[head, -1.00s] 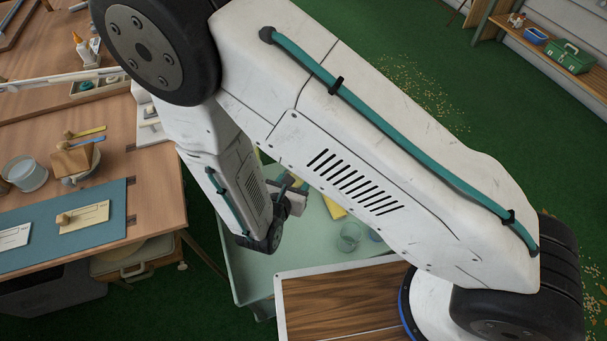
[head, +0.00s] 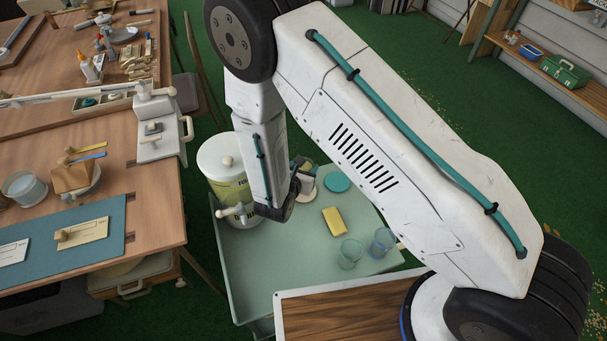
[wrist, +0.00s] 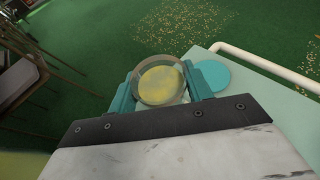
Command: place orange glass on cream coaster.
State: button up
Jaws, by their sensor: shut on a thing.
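My gripper (wrist: 160,88) is shut on the orange glass (wrist: 160,86). The wrist view looks down into its round clear rim, with a yellowish-orange inside. The cream coaster (head: 305,191) shows as a pale patch just below the gripper, on the far part of the green table, mostly covered. I cannot tell whether the glass touches it or is held above it.
A teal coaster (head: 337,181) lies right beside the gripper. A yellow sponge (head: 334,221), a green glass (head: 350,254) and a blue glass (head: 383,242) stand nearer on the green table (head: 270,268). A white-lidded dispenser (head: 222,160) stands close left of my arm.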

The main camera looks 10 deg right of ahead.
jog(key=shift+f, duration=1.75)
jog(key=o, duration=1.2)
jog(key=shift+f, duration=0.1)
jog(key=shift+o, duration=0.2)
